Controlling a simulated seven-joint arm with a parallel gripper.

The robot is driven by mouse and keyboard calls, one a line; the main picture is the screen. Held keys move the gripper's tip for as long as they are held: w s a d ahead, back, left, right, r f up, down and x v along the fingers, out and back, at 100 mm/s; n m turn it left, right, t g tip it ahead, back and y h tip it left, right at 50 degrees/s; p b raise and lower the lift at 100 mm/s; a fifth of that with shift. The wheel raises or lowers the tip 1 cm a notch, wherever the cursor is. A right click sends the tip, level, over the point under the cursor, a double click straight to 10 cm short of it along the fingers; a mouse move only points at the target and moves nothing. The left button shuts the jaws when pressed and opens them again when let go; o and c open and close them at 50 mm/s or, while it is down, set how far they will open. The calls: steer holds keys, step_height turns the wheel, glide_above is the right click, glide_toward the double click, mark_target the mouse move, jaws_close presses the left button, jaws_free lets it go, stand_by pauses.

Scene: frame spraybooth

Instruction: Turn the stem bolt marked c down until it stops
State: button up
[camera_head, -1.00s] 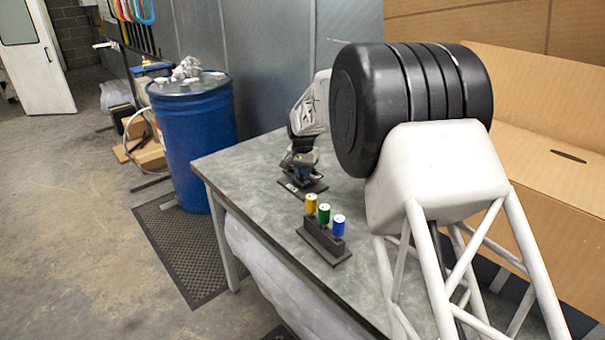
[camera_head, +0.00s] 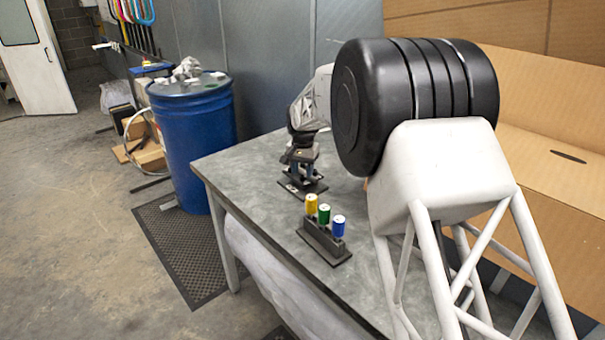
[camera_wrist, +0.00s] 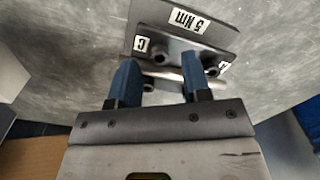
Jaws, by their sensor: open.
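A dark plate (camera_wrist: 208,27) lies on the grey table, with a white label c (camera_wrist: 142,44) and a "5 Nm" label. A dark bolt head (camera_wrist: 158,57) sits beside the c label. Another bolt (camera_wrist: 210,66) sits by a partly hidden label at the right. A shiny metal stem shows between my fingers, blurred. My gripper (camera_wrist: 160,72) is open, its two blue fingers over the plate's near side; contact with a bolt cannot be told. In the head view my gripper (camera_head: 301,168) stands low over the plate (camera_head: 290,187), hiding the bolts.
A dark stand (camera_head: 324,243) with yellow, green and blue-handled pieces stands nearer on the table (camera_head: 240,165). A blue drum (camera_head: 195,135) stands left of the table. A cardboard box (camera_head: 550,150) is behind my arm at the right.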

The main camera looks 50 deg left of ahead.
mark_target(303, 179)
steer(key=shift+r, duration=2.95)
steer(key=shift+r, duration=0.1)
